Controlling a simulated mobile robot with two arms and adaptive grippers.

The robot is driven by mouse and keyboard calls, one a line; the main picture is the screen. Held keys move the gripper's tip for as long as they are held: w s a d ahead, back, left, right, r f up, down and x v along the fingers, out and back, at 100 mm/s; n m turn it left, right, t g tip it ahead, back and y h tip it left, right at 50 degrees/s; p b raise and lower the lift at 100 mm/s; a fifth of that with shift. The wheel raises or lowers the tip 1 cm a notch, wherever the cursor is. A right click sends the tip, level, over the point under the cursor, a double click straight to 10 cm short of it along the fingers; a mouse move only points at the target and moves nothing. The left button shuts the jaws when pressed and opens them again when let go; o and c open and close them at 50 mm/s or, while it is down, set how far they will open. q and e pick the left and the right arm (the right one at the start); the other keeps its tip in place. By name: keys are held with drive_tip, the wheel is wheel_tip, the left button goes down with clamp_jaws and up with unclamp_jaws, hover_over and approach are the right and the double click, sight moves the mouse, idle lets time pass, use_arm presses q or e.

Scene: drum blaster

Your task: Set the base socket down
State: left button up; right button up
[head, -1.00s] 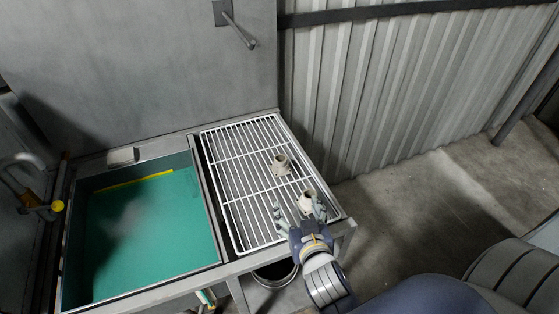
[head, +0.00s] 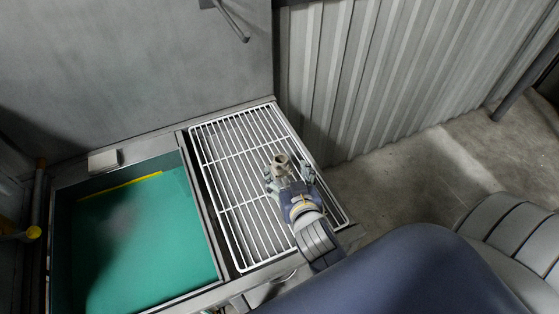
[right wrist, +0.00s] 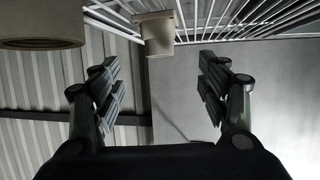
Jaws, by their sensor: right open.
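A beige socket-like fitting (head: 282,162) stands on the white wire rack (head: 232,232). In the right wrist view this fitting (right wrist: 157,36) shows beyond the gap between the fingers, with space on both sides. A second beige fitting (right wrist: 40,28) is large and close at the upper left of that view, cut by the edge and outside the fingers. I cannot make it out in the head view. Which one is the base socket I cannot tell. My right gripper (head: 287,179) is open and low over the rack, its fingers near the first fitting. My left gripper is out of view.
A sink basin with a green bottom (head: 130,240) lies left of the rack, with a small pale block (head: 103,160) on its rim. Grey wall (head: 130,70) and corrugated metal (head: 390,70) stand behind. Bare floor lies to the right.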

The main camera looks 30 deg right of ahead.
sight(281, 162)
drive_tip(key=x, duration=0.4)
drive_tip(key=shift+p+x, duration=0.7)
drive_tip(key=shift+x, duration=0.1)
drive_tip(key=shift+f+p+x, duration=0.15)
drive_tip(key=shift+f+x, duration=0.05)
drive_tip(key=shift+x, duration=0.65)
drive_tip(key=shift+f+p+x, duration=0.15)
drive_tip(key=shift+f+x, duration=0.05)
drive_tip(key=shift+x, duration=0.65)
drive_tip(key=shift+s, duration=0.15)
drive_tip(key=shift+a, duration=0.1)
clamp_jaws()
drive_tip(key=shift+r, duration=0.2)
